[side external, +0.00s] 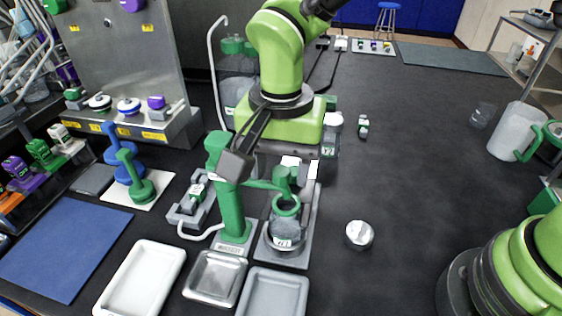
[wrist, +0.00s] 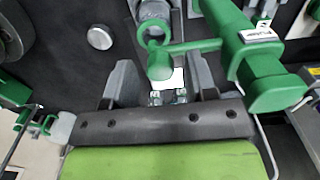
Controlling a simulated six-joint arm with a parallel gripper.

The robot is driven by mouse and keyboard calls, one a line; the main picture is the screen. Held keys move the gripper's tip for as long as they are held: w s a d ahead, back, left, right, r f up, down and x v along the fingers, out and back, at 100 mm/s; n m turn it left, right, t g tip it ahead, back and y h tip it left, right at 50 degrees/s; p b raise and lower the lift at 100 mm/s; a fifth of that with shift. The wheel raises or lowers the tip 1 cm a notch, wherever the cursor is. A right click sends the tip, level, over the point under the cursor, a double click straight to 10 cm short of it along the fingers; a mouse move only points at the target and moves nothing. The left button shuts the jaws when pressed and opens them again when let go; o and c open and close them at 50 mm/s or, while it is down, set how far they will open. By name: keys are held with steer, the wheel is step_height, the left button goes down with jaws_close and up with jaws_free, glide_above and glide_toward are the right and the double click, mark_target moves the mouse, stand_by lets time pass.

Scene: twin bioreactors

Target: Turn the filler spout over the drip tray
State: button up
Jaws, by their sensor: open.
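The filler is a green upright column (side external: 232,205) with a thin green arm reaching right to a spout (side external: 283,180). The spout hangs over a grey vessel with a green ring (side external: 286,207). A small steel tray (side external: 213,280), which looks like the drip tray, lies in front of the column and is empty. My gripper (side external: 265,165) is low over the filler, its near dark finger in front of the column top. In the wrist view my gripper (wrist: 162,72) is open, with the spout's green end (wrist: 160,65) between the fingers; contact cannot be told.
A white tray (side external: 140,278) and a grey tray (side external: 273,294) flank the steel tray. A round metal lid (side external: 359,234) lies to the right. Green and blue stands (side external: 137,180) are at left. The dark bench right of the vessel is mostly clear.

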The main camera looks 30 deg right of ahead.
jaws_close()
steer(key=shift+a, duration=0.1)
steer(key=a+m, duration=0.1)
steer(key=s+a+m, duration=0.1)
steer(key=m, duration=0.1)
steer(key=shift+s, duration=0.25)
steer(key=w+a+m, duration=0.1)
steer(key=a+m, duration=0.8)
steer(key=m, duration=0.6)
steer(key=shift+w+a, duration=0.2)
steer(key=shift+w, duration=0.05)
